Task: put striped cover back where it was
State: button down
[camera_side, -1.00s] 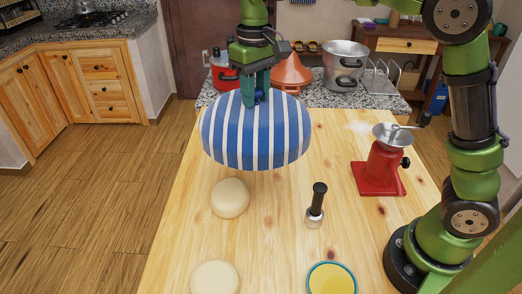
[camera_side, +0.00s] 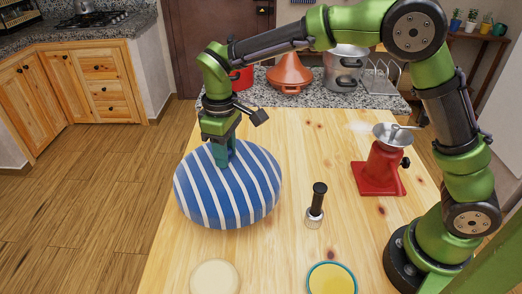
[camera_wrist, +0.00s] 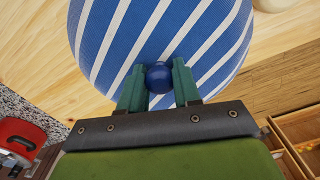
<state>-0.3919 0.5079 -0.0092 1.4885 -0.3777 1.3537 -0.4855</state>
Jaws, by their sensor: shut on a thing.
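The striped cover (camera_side: 229,197) is a blue and white dome with a round blue knob on top. In the side view it is at the left of the wooden table, over the place of the nearer-middle dough ball, which it hides. I cannot tell whether its rim touches the table. My gripper (camera_side: 222,155) is above it, shut on its knob. In the wrist view the blue knob (camera_wrist: 159,77) sits between the two green fingers, with the striped cover (camera_wrist: 150,35) beyond it.
A dough ball (camera_side: 215,278) and a yellow-filled bowl (camera_side: 332,280) are at the front of the table. A red grinder (camera_side: 381,168) stands further right. The table's back middle is clear.

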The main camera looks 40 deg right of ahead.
aim_at(227, 171)
jog(key=shift+f, duration=2.9)
jog(key=shift+f, duration=0.15)
jog(key=c, duration=0.8)
grip_release()
notch_tip(227, 171, up, 17)
jog(key=s+d+r+m+t, duration=0.1)
jog(key=s+d+m, duration=0.1)
jog(key=s+d, duration=0.2)
jog(key=s+d+r+m+t+y, duration=0.1)
jog(key=s+d+m+t, duration=0.1)
jog(key=s, duration=0.3)
jog(key=s+d+r+m+t+y, duration=0.1)
jog(key=s+d+m, duration=0.1)
jog(key=s+d, duration=0.3)
jog(key=shift+s+d+t, duration=0.15)
jog(key=shift+d+t, duration=0.2)
jog(key=shift+t, duration=0.05)
jog(key=shift+o, duration=0.5)
jog(key=s+d+f+m+t, duration=0.2)
jog(key=s+f+m, duration=0.1)
jog(key=s, duration=0.2)
jog(key=shift+s+d+f+m, duration=0.25)
jog(key=shift+d+f+m, duration=0.05)
